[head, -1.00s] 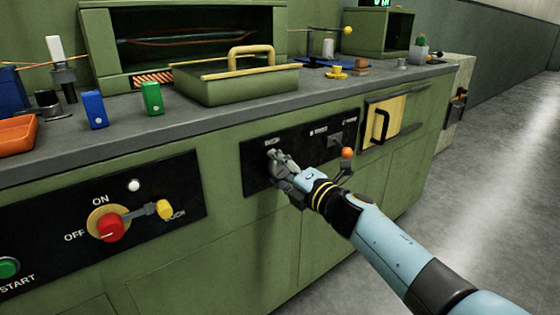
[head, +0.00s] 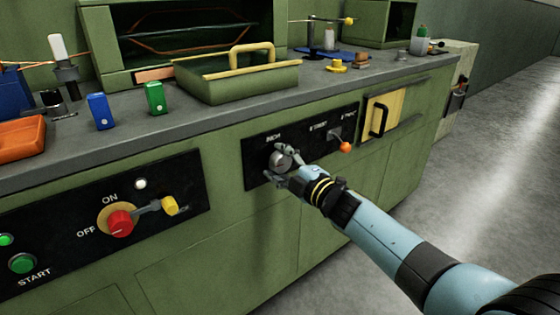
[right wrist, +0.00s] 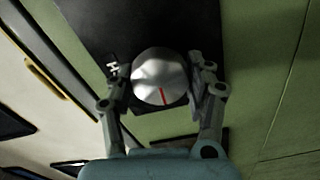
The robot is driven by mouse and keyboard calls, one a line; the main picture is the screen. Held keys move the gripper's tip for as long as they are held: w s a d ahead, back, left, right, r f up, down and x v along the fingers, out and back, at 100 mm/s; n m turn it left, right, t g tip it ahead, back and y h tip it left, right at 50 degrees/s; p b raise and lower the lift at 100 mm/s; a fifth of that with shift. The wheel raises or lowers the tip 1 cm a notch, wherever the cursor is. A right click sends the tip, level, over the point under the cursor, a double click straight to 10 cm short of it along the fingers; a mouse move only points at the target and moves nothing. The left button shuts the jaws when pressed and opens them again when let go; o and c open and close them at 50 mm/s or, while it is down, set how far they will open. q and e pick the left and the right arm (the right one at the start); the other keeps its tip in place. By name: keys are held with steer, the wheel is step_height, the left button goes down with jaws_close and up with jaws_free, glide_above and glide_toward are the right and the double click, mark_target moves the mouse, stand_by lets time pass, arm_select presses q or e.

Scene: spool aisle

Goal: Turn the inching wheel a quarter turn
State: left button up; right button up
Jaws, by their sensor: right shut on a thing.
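The inching wheel (head: 279,160) is a round silver-grey knob on the black panel under the counter, below an "INCH" label. It also shows in the right wrist view (right wrist: 158,72), with a red line on its face pointing toward the bottom of that picture. My right gripper (head: 284,165) is at the wheel, its fingers shut on the wheel's rim. In the right wrist view the fingers (right wrist: 156,92) stand on opposite sides of the wheel. Part of the wheel's right side is hidden by a finger in the head view. My left gripper is not in view.
An orange-tipped lever (head: 345,146) sits just right of the wheel. A yellow door (head: 395,112) with a black handle is further right. A red switch (head: 121,223) and green START button (head: 22,264) are on the left panel. Open floor lies to the right.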

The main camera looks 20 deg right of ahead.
stand_by(0.3)
steer(key=o, duration=1.2)
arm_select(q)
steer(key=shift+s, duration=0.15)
arm_select(e)
steer(key=v, duration=1.2)
